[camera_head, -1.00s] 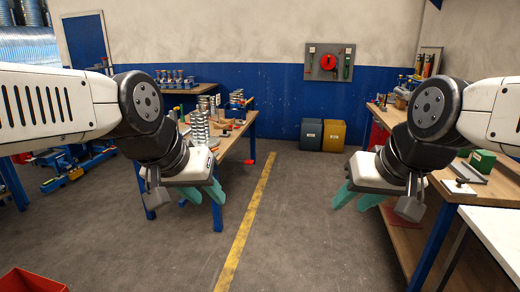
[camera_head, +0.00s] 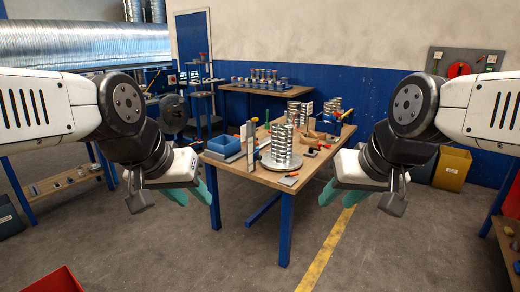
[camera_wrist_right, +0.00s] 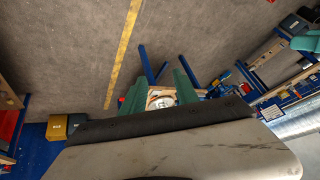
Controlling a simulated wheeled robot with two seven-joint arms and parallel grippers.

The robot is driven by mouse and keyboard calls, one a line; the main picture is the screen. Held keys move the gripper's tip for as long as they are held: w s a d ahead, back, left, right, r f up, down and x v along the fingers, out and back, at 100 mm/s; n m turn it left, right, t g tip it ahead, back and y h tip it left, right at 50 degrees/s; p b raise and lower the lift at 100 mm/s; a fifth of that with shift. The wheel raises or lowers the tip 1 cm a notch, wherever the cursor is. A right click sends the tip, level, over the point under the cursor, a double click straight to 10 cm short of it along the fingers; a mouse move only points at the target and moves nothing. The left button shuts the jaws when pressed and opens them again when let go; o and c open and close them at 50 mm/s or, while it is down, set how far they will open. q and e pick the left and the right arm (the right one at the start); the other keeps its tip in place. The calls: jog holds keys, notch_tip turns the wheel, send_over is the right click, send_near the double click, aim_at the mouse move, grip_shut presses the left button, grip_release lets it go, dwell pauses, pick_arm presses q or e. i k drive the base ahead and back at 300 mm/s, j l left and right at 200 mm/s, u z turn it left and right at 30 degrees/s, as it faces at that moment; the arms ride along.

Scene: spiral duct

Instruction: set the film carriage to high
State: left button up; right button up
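I cannot make out the film carriage in any view. My left gripper (camera_head: 195,190) hangs in the air, in front of the left part of a wooden workbench with blue legs (camera_head: 235,172). Its teal fingers are apart and nothing shows between them. My right gripper (camera_head: 341,193) hangs in the air at the right of that bench, over the floor. In the right wrist view its two teal fingers (camera_wrist_right: 160,88) stand apart and empty. Neither gripper touches anything.
A big silver spiral duct (camera_head: 80,42) is at the left. A red box (camera_head: 62,280) is low at front left. Grey floor (camera_head: 180,255) in front is clear.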

aim_at(256, 157)
jog(key=i+j+z, duration=0.1)
jog(key=i, duration=0.3)
jog(key=i+j, duration=0.25)
jog(key=i, duration=0.15)
jog(key=i+j+z, duration=0.15)
jog(key=i, duration=0.2)
jog(key=i+j+z, duration=0.15)
jog(key=i+j, duration=0.2)
jog(key=i+j+z, duration=0.1)
jog(key=i+j, duration=0.25)
jog(key=j, duration=0.2)
